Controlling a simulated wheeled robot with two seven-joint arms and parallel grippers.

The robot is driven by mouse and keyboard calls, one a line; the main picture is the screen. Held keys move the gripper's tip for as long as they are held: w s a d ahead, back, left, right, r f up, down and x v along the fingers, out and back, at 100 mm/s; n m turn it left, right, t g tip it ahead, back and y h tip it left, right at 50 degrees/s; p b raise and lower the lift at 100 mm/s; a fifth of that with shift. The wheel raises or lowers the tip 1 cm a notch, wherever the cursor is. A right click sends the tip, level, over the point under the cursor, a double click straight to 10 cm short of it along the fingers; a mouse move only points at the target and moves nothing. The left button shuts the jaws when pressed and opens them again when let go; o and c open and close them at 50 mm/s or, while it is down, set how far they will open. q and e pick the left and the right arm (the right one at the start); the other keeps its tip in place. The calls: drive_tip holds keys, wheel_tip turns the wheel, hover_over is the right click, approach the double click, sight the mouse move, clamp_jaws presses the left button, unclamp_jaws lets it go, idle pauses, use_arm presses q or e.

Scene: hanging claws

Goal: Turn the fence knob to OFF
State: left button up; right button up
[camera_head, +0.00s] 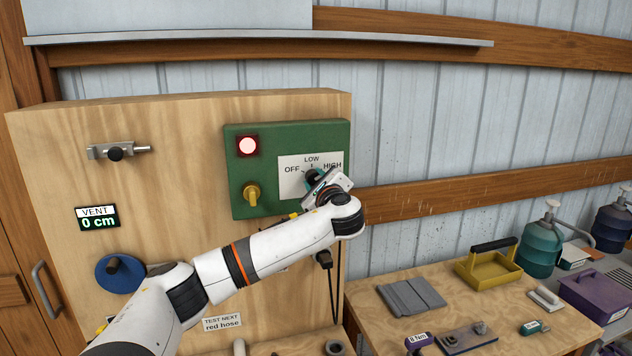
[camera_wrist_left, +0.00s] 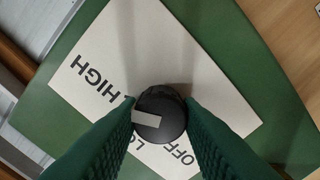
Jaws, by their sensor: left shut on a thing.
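The black fence knob (camera_head: 312,175) sits on a white label plate (camera_head: 290,180) marked OFF, LOW and HIGH, on a green box (camera_head: 240,170). In the left wrist view the round knob (camera_wrist_left: 165,105) stands between the two green finger pads. A pale strip on its face lies toward the side between the HIGH and LOW words. My left gripper (camera_head: 318,182) is shut on the knob, and its arm hides the lower right of the box. My right gripper is not in view.
A yellow knob (camera_head: 252,193) and a lit lamp (camera_head: 247,146) share the green box. A latch (camera_head: 116,152), a VENT display (camera_head: 98,218) reading 0 cm and a blue wheel (camera_head: 118,272) are on the board. A bench (camera_head: 375,325) with a yellow tray (camera_head: 489,268) stands right.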

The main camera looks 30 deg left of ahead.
use_arm(q)
drive_tip(key=shift+f+n+b, duration=0.3)
drive_tip(key=shift+n+b, duration=0.2)
drive_tip(key=shift+b, duration=0.4)
drive_tip(key=n+b, duration=1.6)
drive_tip(key=n, duration=0.4)
drive_tip(key=shift+d+b, duration=0.1)
drive_tip(key=shift+b, duration=0.25)
drive_tip(key=shift+r+n+b, duration=0.1)
drive_tip(key=shift+n+b, duration=0.25)
drive_tip(key=shift+n, duration=1.05)
drive_tip(key=o, duration=1)
drive_tip(key=shift+r, duration=0.15)
drive_tip(key=shift+c, duration=0.2)
